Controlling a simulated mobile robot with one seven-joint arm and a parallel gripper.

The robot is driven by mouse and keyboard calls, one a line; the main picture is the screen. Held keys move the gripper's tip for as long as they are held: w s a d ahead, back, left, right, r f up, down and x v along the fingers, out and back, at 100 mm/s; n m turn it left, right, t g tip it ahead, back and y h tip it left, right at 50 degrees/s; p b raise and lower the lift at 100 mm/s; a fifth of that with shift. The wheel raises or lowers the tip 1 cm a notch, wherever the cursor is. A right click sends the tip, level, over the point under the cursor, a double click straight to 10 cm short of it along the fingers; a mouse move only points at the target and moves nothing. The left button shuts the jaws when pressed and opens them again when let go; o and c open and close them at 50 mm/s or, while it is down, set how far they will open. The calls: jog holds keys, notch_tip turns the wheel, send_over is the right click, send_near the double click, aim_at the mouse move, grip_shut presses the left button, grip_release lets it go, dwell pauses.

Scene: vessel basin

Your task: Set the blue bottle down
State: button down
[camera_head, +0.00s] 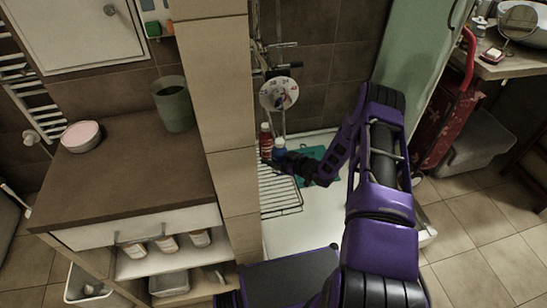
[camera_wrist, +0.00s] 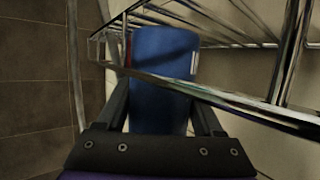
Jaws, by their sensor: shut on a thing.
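The blue bottle (camera_wrist: 160,65) stands between the two dark fingers of my gripper (camera_wrist: 160,112) in the wrist view, with a finger on each side of it. My gripper (camera_head: 284,160) is shut on it. In the head view the blue bottle (camera_head: 279,148) shows upright just beyond my fingers, right beside a red bottle (camera_head: 265,139). A metal rod crosses in front of the blue bottle in the wrist view. Its base is hidden in the head view, so I cannot tell whether it touches a surface.
A teal object (camera_head: 313,152) is just right of the bottles. A tiled pillar (camera_head: 225,140) stands close on the left.

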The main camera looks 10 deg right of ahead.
jog(key=shift+f, duration=0.2)
jog(key=shift+c, duration=0.2)
grip_release()
jog(key=shift+r, duration=0.2)
jog(key=shift+s+d+r, duration=0.15)
jog(key=shift+s+d, duration=0.05)
jog(key=p+v, duration=0.1)
jog(key=v, duration=1)
jog(key=shift+s, duration=0.25)
jog(key=shift+d, duration=0.15)
